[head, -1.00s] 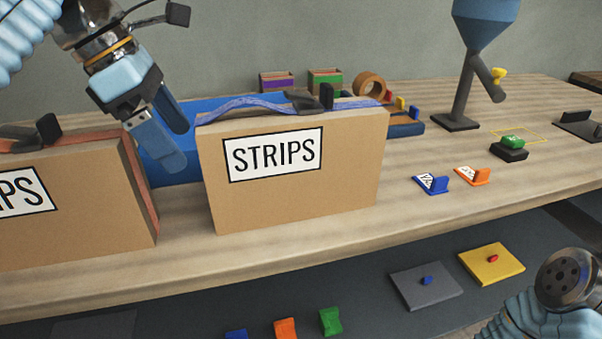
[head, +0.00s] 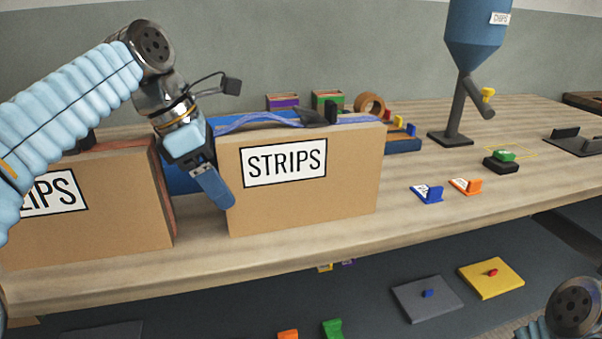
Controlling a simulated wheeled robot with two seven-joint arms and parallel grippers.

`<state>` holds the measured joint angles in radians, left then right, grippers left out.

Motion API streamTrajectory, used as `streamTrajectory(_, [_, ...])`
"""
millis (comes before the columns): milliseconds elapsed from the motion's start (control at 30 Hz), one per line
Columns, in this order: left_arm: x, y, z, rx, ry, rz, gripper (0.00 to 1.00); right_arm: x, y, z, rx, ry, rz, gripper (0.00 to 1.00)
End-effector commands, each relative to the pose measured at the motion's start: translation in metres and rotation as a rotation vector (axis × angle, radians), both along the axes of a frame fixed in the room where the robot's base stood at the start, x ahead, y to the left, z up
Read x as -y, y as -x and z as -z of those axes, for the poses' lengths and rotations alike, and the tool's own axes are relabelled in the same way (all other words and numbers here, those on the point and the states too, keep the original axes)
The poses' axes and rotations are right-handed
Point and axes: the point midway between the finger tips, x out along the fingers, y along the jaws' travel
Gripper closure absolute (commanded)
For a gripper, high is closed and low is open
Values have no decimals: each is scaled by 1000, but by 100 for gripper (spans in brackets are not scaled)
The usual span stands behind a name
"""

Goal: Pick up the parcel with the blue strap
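The parcel with the blue strap (head: 300,196) is a brown box labelled STRIPS, standing upright near the table's front edge. Its blue strap (head: 262,119) runs along the top, with a black handle at the right part. My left gripper (head: 218,190) hangs beside the parcel's left front edge, pointing down. Only one finger shows clearly, so its opening cannot be told, and I cannot tell whether it touches the box. My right gripper is out of view; only part of my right arm shows at the lower right corner.
Another brown parcel (head: 110,210) with a reddish strap stands at the left, partly behind my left arm. A blue hopper on a stand (head: 463,100) is at the back right. Small blue (head: 428,194) and orange (head: 466,186) label holders lie right of the parcel. Table between is clear.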

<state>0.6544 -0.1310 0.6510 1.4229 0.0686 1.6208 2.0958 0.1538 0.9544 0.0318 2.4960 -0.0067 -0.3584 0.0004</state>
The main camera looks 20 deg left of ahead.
Motion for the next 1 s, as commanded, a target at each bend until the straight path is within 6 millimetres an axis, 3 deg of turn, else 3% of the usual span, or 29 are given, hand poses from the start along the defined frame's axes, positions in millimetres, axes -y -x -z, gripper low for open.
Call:
streamTrajectory(33, [0, 0, 0, 0, 0, 0, 29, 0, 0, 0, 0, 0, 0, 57])
streamTrajectory(333, [0, 0, 0, 0, 0, 0, 75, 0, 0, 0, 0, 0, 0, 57])
streamTrajectory(733, [1, 0, -9, 4, 3, 1, 76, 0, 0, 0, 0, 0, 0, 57])
streamTrajectory(900, [1, 0, -35, 7, 4, 5, 76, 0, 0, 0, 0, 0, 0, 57])
streamTrajectory(1000, [16, 15, -57, 9, 2, 6, 76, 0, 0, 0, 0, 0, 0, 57])
